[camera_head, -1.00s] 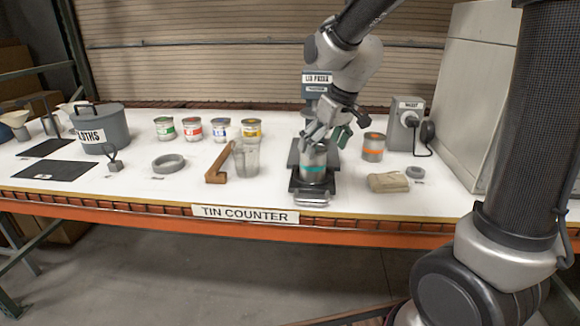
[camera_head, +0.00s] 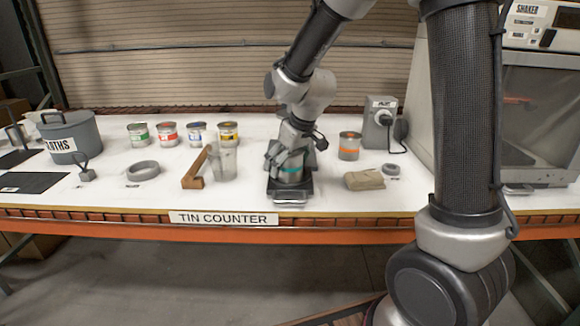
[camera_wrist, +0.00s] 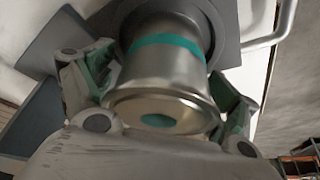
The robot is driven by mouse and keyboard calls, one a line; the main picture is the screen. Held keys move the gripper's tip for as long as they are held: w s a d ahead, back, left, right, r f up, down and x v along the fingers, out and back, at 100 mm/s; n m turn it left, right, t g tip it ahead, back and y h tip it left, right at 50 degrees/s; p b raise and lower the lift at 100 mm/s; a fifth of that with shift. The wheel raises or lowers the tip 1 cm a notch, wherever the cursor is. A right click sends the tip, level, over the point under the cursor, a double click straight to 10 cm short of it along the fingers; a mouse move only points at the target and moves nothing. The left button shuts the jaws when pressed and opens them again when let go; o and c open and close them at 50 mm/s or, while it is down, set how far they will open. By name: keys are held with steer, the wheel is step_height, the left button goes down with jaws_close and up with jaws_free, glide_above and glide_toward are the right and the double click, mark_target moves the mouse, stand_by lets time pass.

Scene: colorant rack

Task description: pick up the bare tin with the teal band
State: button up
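The bare metal tin with the teal band (camera_head: 291,171) stands upright on the dark base plate of the lid press (camera_head: 300,189). In the wrist view the tin (camera_wrist: 165,65) fills the middle, its pale gold lid with a teal dot facing the camera. My gripper (camera_head: 289,160) is lowered over the tin from above. In the wrist view my gripper (camera_wrist: 165,85) has one green-padded finger on each side of the tin, both very close to it. Whether the pads press on it cannot be made out.
A tin with an orange band (camera_head: 349,147) and a folded tan cloth (camera_head: 364,180) stand to the right. Several coloured tins (camera_head: 197,134) line the back left.

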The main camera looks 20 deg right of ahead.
steer(key=c, duration=1)
steer(key=shift+c, duration=0.6)
steer(key=shift+r, duration=0.1)
